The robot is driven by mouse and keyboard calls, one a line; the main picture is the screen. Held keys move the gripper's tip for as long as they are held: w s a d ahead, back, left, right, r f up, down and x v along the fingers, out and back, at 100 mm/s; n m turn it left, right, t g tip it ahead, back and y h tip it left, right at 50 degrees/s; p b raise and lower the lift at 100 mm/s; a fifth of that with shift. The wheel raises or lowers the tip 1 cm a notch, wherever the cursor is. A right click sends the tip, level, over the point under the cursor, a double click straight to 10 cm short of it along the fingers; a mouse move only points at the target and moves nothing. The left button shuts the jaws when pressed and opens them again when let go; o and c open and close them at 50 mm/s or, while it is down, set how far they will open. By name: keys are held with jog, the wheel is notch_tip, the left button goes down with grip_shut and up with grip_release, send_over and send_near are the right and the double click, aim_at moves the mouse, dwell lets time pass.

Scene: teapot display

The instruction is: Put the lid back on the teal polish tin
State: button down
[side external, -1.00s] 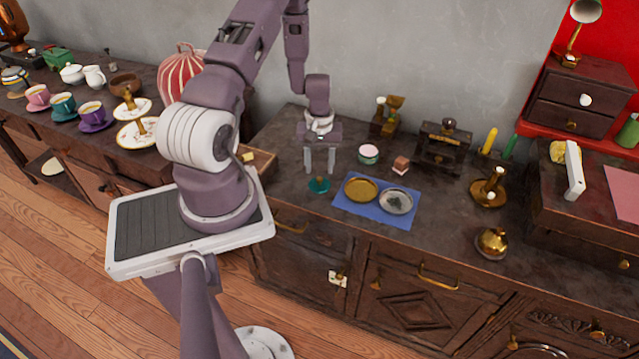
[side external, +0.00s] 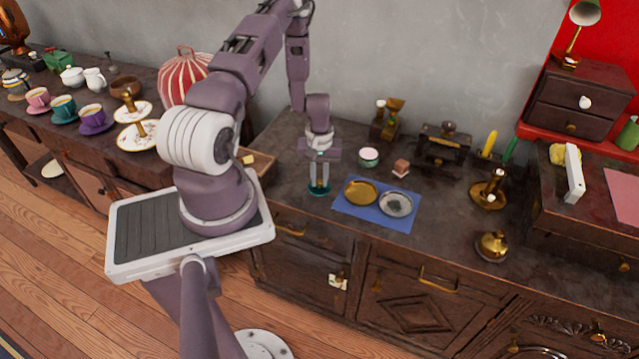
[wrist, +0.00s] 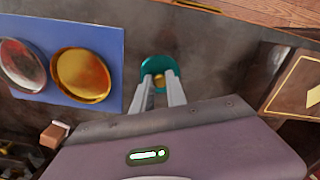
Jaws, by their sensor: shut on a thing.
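The teal lid (side external: 320,192) lies on the dark counter left of the blue mat. In the wrist view the lid (wrist: 153,64) is a teal disc with a small gold knob (wrist: 159,82). My gripper (side external: 319,183) points down over it, and its fingers (wrist: 160,88) are shut on the knob. The lid looks to be on the counter; I cannot tell any small gap. The polish tin (side external: 368,158), small and round with a teal-green side and a pale pinkish top, stands behind the mat, to the right of my gripper. It does not show clearly in the wrist view.
The blue mat (side external: 343,211) carries a gold dish (side external: 361,191) and a silver dish (side external: 396,203). A small brown block (side external: 401,167) stands right of the tin. A dark wooden stand with brass parts (side external: 388,120) is behind. A wooden tray (side external: 262,160) lies left.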

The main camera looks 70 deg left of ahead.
aim_at(320, 181)
notch_tip(320, 181, up, 9)
jog(key=w+a+m, duration=0.1)
jog(key=w+a, duration=0.2)
jog(key=w, duration=0.6)
jog(key=w+a, duration=0.3)
jog(key=w, duration=0.7)
jog(key=shift+s+d+f, duration=0.1)
jog(key=shift+s+f, duration=0.05)
jog(key=shift+f, duration=1.2)
jog(key=shift+s+d+f, duration=0.1)
jog(key=shift+f, duration=1.2)
jog(key=shift+f, duration=0.15)
jog(key=c, duration=0.8)
grip_release()
jog(key=shift+o, duration=0.2)
